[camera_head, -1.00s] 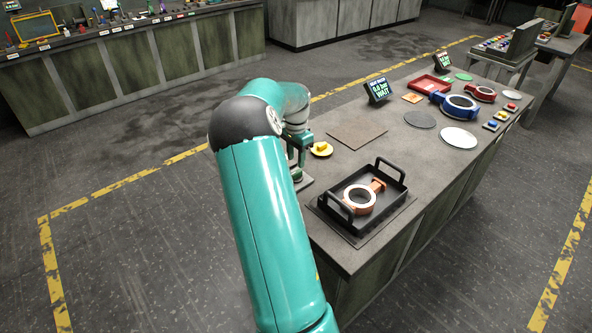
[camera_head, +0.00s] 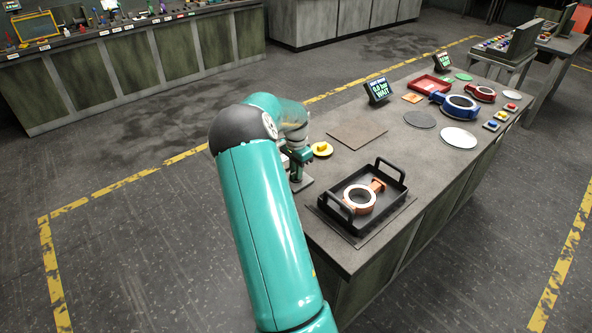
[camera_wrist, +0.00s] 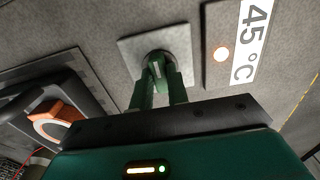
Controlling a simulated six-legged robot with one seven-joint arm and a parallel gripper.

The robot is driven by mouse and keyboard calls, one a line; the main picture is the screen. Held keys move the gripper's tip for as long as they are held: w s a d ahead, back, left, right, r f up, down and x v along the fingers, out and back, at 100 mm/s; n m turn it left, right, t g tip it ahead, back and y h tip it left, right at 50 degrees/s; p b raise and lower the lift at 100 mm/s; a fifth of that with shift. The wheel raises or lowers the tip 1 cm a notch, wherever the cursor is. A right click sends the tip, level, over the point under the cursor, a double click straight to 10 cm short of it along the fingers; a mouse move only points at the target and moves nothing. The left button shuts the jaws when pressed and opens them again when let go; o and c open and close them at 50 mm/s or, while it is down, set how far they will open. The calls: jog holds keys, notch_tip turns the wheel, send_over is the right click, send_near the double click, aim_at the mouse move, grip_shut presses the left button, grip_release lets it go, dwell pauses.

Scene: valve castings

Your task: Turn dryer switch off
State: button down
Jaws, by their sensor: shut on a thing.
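The dryer switch shows in the wrist view as a dark round knob (camera_wrist: 154,55) on a light square plate (camera_wrist: 184,42). My gripper (camera_wrist: 161,70) has its two green fingers close together on the knob, and they hide part of it. Beside the plate is a panel (camera_wrist: 218,78) reading "45 °C" with a lit orange lamp (camera_wrist: 221,54). In the head view my gripper (camera_head: 298,164) is tilted low over the near left edge of the bench, just above the switch's plate (camera_head: 304,184). The knob itself is hidden there by my gripper.
A black handled tray (camera_head: 389,207) holding a copper-coloured ring casting (camera_head: 359,199) stands close by on the bench. A yellow piece on a round disc (camera_head: 321,149) is just beyond my gripper. A flat dark plate (camera_head: 357,135) and a display reading "0.0 bar WAIT" (camera_head: 378,90) are farther back.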

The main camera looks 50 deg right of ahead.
jog(key=shift+n, duration=0.4)
jog(key=n, duration=0.3)
jog(key=shift+n, duration=0.3)
jog(key=n, duration=1.3)
jog(key=shift+n, duration=0.3)
jog(key=c, duration=1.4)
grip_release()
jog(key=shift+o, duration=0.2)
